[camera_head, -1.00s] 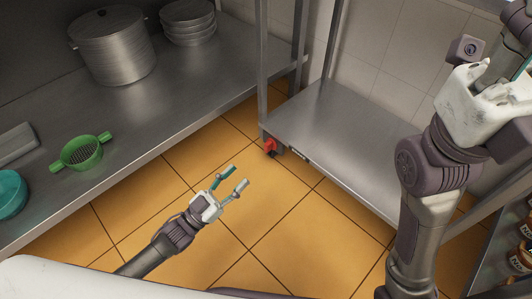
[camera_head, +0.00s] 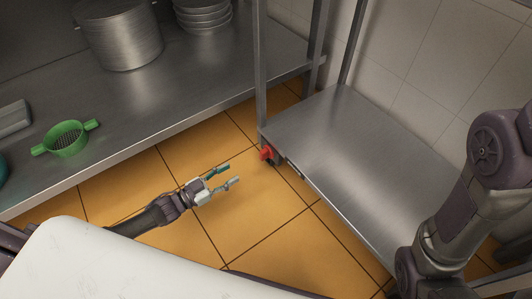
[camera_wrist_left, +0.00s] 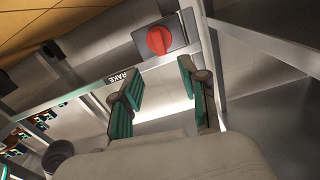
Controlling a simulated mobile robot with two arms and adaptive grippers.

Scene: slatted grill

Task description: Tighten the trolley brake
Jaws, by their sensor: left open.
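The trolley (camera_head: 345,150) is a grey metal shelf unit on the right side of the head view. Its brake is a red knob (camera_head: 267,153) low on the trolley's near left corner post. In the left wrist view the red knob (camera_wrist_left: 158,40) sits on a grey square plate, beside a partly hidden label (camera_wrist_left: 118,77) reading "RAKE". My left gripper (camera_head: 227,177) is open and empty, left of and below the knob in the head view. In the wrist view its green-padded fingers (camera_wrist_left: 160,72) point toward the knob, apart from it. My right gripper is out of view.
A steel counter (camera_head: 130,120) runs along the left with a green strainer (camera_head: 66,140), a large pot (camera_head: 120,35) and stacked plates (camera_head: 203,15). Orange tiled floor (camera_head: 240,210) is clear around the left gripper. My right arm shows at the right.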

